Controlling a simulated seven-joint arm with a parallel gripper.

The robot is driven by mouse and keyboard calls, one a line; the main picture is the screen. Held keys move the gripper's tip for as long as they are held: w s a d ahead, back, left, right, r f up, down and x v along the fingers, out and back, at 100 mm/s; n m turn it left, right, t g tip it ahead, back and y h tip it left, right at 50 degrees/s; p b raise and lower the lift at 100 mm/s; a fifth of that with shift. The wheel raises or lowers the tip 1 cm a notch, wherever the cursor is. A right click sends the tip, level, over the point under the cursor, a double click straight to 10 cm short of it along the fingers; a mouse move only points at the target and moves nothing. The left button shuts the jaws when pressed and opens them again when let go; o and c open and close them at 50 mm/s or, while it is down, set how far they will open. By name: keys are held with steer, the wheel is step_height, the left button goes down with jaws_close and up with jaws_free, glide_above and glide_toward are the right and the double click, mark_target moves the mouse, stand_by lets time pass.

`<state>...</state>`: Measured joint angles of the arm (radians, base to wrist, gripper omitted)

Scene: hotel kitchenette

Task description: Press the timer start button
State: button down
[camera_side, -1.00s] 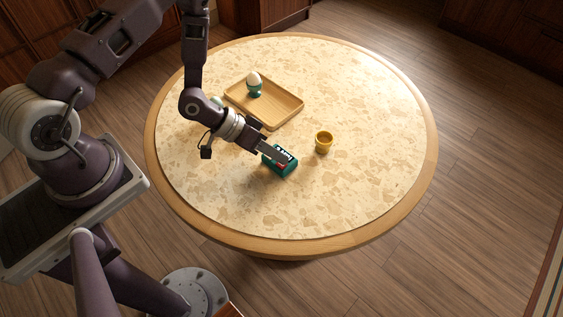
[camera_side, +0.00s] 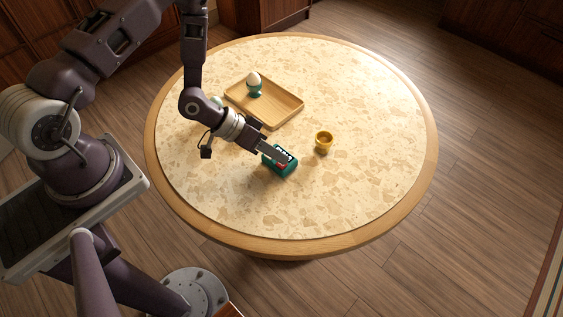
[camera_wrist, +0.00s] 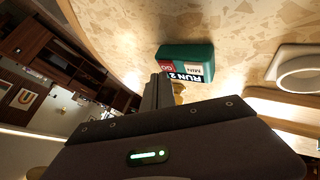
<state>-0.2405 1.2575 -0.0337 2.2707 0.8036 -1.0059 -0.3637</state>
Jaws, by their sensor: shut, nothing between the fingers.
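The timer (camera_side: 270,163) is a small teal box on the round table. It also shows in the wrist view (camera_wrist: 180,52), where its black and white panel reads "RUN 2 MIN" beside a red "GO" patch. My gripper (camera_side: 285,158) reaches over the timer from the left in the side view, its fingers shut with nothing held. In the wrist view the shut fingertips (camera_wrist: 161,78) are by the red patch and hide part of it. I cannot tell whether they touch it.
A yellow cup (camera_side: 323,143) stands right of the timer. The table (camera_side: 370,200) is clear at the front and right.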

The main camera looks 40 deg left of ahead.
mark_target(277, 163)
steer(key=shift+r, duration=0.4)
steer(key=shift+r, duration=2.55)
steer(key=a+r+y, duration=0.4)
steer(key=a+r, duration=0.1)
steer(key=r, duration=0.4)
steer(key=a+r+y, duration=0.3)
steer(key=a+r, duration=0.2)
steer(key=r, duration=0.4)
steer(key=s+d+r, duration=0.2)
steer(key=s+r, duration=0.3)
steer(key=s, duration=0.5)
steer(key=s+d+r, duration=0.1)
steer(key=s+r, duration=0.5)
steer(key=s, duration=0.4)
steer(key=shift+d+n+g, duration=0.3)
steer(key=shift+d, duration=0.05)
